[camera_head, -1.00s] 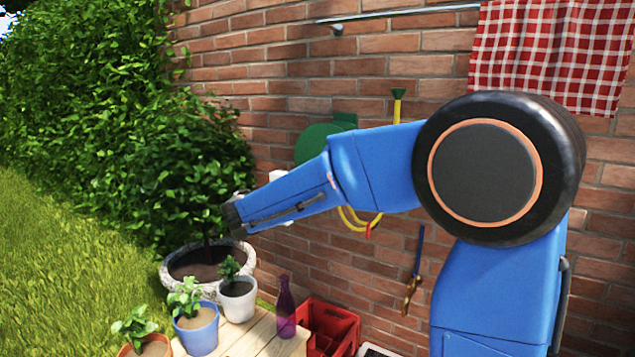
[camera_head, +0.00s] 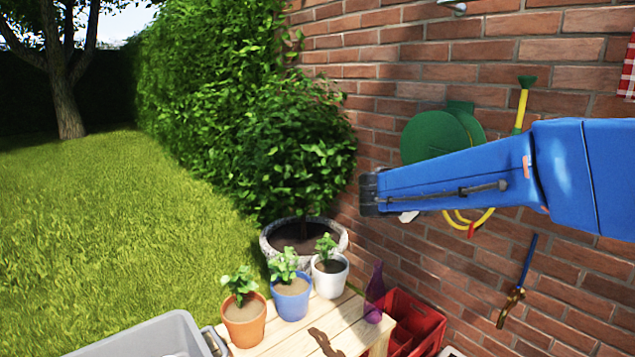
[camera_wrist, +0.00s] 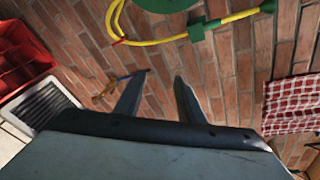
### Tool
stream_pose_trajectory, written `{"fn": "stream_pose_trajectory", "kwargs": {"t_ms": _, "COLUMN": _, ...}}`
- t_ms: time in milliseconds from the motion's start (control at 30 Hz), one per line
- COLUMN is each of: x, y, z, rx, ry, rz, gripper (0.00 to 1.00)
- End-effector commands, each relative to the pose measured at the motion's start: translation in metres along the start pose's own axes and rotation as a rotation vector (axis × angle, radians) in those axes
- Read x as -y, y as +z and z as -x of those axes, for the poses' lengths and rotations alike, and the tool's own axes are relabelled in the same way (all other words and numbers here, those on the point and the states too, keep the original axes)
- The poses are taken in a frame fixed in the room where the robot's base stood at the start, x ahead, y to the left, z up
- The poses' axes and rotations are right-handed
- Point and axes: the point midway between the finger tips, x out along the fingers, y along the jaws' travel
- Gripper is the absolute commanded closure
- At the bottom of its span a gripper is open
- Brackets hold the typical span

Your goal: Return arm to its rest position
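My blue arm reaches in from the right in the head view, raised in front of the brick wall. In the wrist view my gripper (camera_wrist: 155,95) has its two dark fingers apart, with only brick wall between them. It is open and empty. In the head view only the wrist end shows clearly, above and to the right of the table, and the fingers are mostly hidden.
A wooden table (camera_head: 280,346) holds an orange pot (camera_head: 244,325), a blue pot (camera_head: 290,302), a white pot (camera_head: 330,280) and a purple bottle (camera_head: 374,295). A red crate (camera_head: 425,325) stands beside it. A green hose reel (camera_head: 440,135) hangs on the wall.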

Motion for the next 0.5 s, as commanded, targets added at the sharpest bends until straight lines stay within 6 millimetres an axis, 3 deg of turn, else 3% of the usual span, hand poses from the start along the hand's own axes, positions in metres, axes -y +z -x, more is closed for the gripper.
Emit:
{"fn": "stream_pose_trajectory", "kwargs": {"t_ms": 33, "x": 0.006, "y": -0.023, "z": -0.002, "rx": -0.045, "ry": 0.032, "rz": -0.114, "gripper": 0.64}}
{"fn": "stream_pose_trajectory", "kwargs": {"t_ms": 200, "x": 0.009, "y": -0.095, "z": 0.0, "rx": -0.222, "ry": 0.123, "rz": -0.54, "gripper": 0.64}}
{"fn": "stream_pose_trajectory", "kwargs": {"t_ms": 500, "x": -0.004, "y": -0.204, "z": 0.031, "rx": -0.59, "ry": 0.166, "rz": -1.304, "gripper": 0.64}}
